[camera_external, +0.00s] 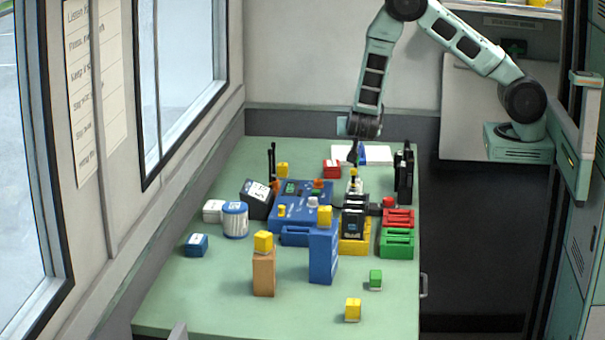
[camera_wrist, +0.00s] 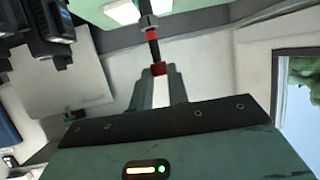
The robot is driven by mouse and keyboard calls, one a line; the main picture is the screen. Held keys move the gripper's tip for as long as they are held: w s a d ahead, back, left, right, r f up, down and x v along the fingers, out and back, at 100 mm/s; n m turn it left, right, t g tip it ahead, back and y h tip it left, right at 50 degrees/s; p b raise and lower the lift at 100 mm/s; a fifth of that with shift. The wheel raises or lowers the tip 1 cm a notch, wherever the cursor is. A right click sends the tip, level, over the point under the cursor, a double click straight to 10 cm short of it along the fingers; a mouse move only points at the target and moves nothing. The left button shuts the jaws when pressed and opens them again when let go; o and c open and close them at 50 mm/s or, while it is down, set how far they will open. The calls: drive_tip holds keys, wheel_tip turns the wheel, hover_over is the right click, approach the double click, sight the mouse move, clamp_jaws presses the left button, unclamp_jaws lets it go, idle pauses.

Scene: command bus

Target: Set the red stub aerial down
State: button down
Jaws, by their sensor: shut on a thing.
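My gripper (camera_external: 354,156) hangs fingers-down over the back part of the green table, above the middle right group of things. In the wrist view my gripper (camera_wrist: 159,72) is shut on a small red piece, which I take as the red stub aerial (camera_wrist: 158,69). A thin black rod with a red band and a grey end runs on beyond the fingertips in line with it. I cannot tell whether all of that is one piece. In the external view the aerial is too small to make out. A small white and yellow item (camera_external: 354,184) stands just below my gripper.
A blue case (camera_external: 296,212) lies left of my gripper, and black radios (camera_external: 353,220) stand in front of it. A tall black device (camera_external: 404,175) stands at right. Red (camera_external: 398,218) and green (camera_external: 397,244) trays lie at the right edge. The table's front left (camera_external: 200,290) is clear.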

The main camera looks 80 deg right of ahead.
drive_tip(key=d+m+g+b, duration=0.4)
drive_tip(key=d+g+b, duration=0.1)
drive_tip(key=d, duration=0.5)
drive_tip(key=shift+w+f+p, duration=0.1)
drive_tip(key=shift+f+p, duration=0.4)
drive_tip(key=shift+f, duration=4.45)
drive_tip(key=shift+f, duration=0.1)
drive_tip(key=c, duration=1.3)
unclamp_jaws()
drive_tip(key=shift+c, duration=0.2)
